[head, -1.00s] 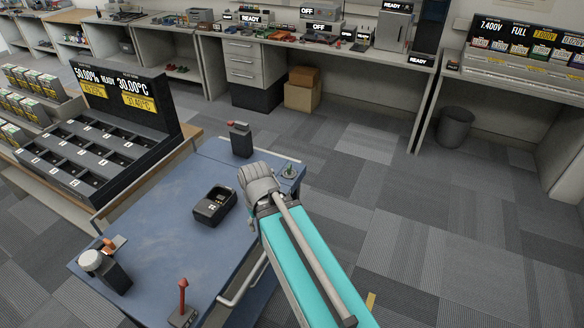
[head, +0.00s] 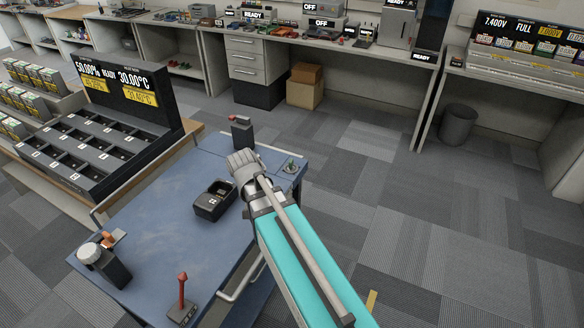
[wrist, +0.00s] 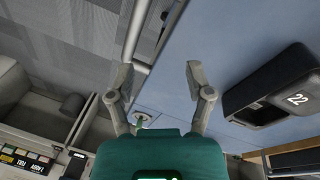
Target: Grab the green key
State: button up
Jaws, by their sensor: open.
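The green key (head: 291,164) is a small green upright piece on a pale plate at the cart's far right corner. In the wrist view, a pale plate with a bit of green (wrist: 143,118) shows between my finger bases, largely hidden by my gripper's body. My gripper (wrist: 158,70) is open, with nothing between its fingertips. In the head view, its grey wrist end is over the cart, left of the green piece. The fingertips are hard to make out there.
On the blue cart (head: 150,230) stand a black holder (head: 208,207), a dark radio-like block (head: 242,132), a red-topped post (head: 182,290) and a white-knobbed device (head: 90,254). The holder, marked 22, is close to my gripper in the wrist view (wrist: 245,115). A charger rack (head: 90,150) stands left.

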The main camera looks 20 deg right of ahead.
jog(key=w+d+m+h+b, duration=0.1)
jog(key=w+m, duration=0.2)
jog(key=w+d+f+m+h+b, duration=0.1)
jog(key=w+d+m, duration=0.1)
jog(key=w+m, duration=0.1)
jog(key=w+d+m+h+b, duration=0.1)
jog(key=w+m+h, duration=0.1)
jog(key=w+m, duration=0.2)
jog(key=shift+d+f, duration=0.15)
jog(key=shift+d, duration=0.05)
jog(key=w+d+r+m+h+b, duration=0.1)
jog(key=w+m+h+b, duration=0.1)
jog(key=w+m, duration=0.4)
jog(key=w+d+r+m+h+b, duration=0.1)
jog(key=w+m+h+b, duration=0.1)
jog(key=w+m, duration=0.4)
jog(key=shift+d+m+g+h, duration=0.3)
jog(key=shift+d+m+h, duration=0.1)
jog(key=shift+m+h, duration=0.5)
jog(key=shift+d, duration=0.1)
jog(key=b, duration=0.5)
send_near(291, 167)
jog(key=d, duration=0.1)
jog(key=w+d+f, duration=0.1)
jog(key=d, duration=0.1)
jog(key=shift+f, duration=0.15)
jog(key=shift+d+f, duration=0.1)
jog(key=shift+d, duration=0.3)
